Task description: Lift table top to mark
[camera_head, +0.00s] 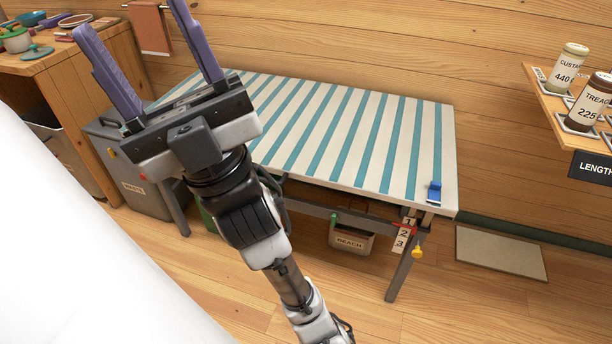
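The table top (372,140) is a flat board with teal and white stripes, standing against the wooden wall. A numbered scale (404,236) with the marks 1, 2 and 3 hangs at its front right leg. A red pointer (411,228) lies across the scale near the 2. A yellow knob (417,252) sits just below, beside the leg. A small blue piece (434,191) stands on the top's right corner. My gripper (151,47) is raised at the upper left with its purple fingers wide apart and nothing between them. My arm hides the table's left front part.
A bin labelled BEACH (350,237) sits under the table. A grey bin (146,198) stands left of it. A wooden counter (75,65) with pans is at the left. A wall shelf (560,112) with bottles juts out at the right. A mat (500,253) lies on open floor.

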